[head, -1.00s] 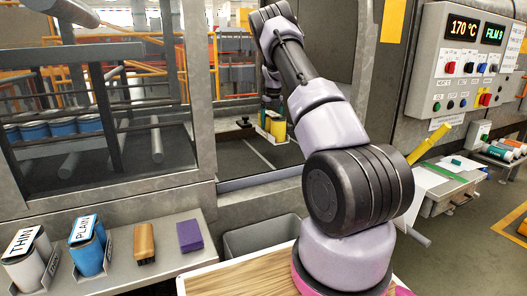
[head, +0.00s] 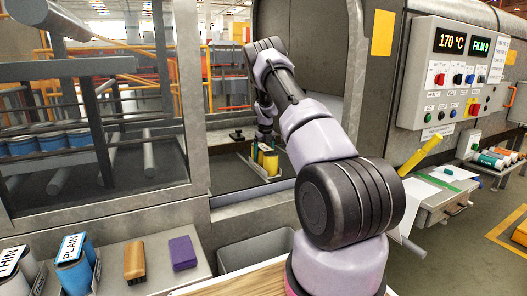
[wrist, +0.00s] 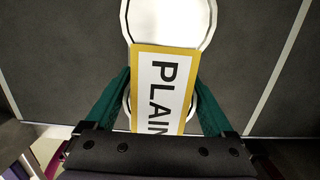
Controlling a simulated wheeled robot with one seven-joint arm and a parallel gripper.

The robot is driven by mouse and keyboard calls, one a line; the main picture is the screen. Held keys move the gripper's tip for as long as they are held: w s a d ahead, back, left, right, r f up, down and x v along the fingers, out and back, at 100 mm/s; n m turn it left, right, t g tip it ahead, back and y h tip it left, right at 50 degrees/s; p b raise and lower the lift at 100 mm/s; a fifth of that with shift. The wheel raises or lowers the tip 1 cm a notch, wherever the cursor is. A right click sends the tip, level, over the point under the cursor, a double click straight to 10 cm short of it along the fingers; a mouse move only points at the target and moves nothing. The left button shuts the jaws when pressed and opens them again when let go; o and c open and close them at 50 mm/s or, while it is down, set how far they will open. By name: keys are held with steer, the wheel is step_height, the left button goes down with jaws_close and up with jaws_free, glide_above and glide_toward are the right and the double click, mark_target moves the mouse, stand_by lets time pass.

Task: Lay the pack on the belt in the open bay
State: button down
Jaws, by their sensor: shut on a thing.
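The pack (wrist: 166,63) shows in the wrist view as white round rims under a yellow-edged label reading PLAIN. My gripper (wrist: 162,88) has its green fingers shut on the pack from both sides. In the head view the yellow pack (head: 270,162) is in the open bay, with my gripper (head: 264,146) at it. The dark belt (wrist: 242,65) with pale lines lies below the pack. I cannot tell whether the pack touches the belt. The pack's underside is hidden.
A metal sill (head: 252,196) and post (head: 196,110) edge the bay. A grey bin (head: 256,250) is below. PLAIN cans (head: 75,265), a brush (head: 134,260) and a purple block (head: 183,253) sit on a shelf.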

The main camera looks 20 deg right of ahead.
steer(key=shift+r, duration=0.1)
jaws_free()
steer(key=r, duration=0.4)
steer(key=s+r, duration=0.1)
steer(key=r, duration=0.7)
steer(key=shift+s, duration=0.25)
steer(key=s+a+r+n+t+y, duration=0.1)
steer(key=s+a+r+n+t, duration=0.1)
steer(key=s+a+r+n, duration=0.7)
steer(key=s+a+r+n+t+y, duration=0.1)
steer(key=s+a+r+n, duration=0.4)
steer(key=s+r, duration=0.75)
steer(key=s+a+r+n+t, duration=0.1)
steer(key=s+a+n, duration=0.3)
steer(key=s+n, duration=0.4)
steer(key=s+a+r+n+t, duration=0.1)
steer(key=s+a+n, duration=0.3)
steer(key=s+n, duration=0.5)
steer(key=s, duration=0.6)
steer(key=shift+s+n+t, duration=0.3)
steer(key=shift+s+t, duration=0.1)
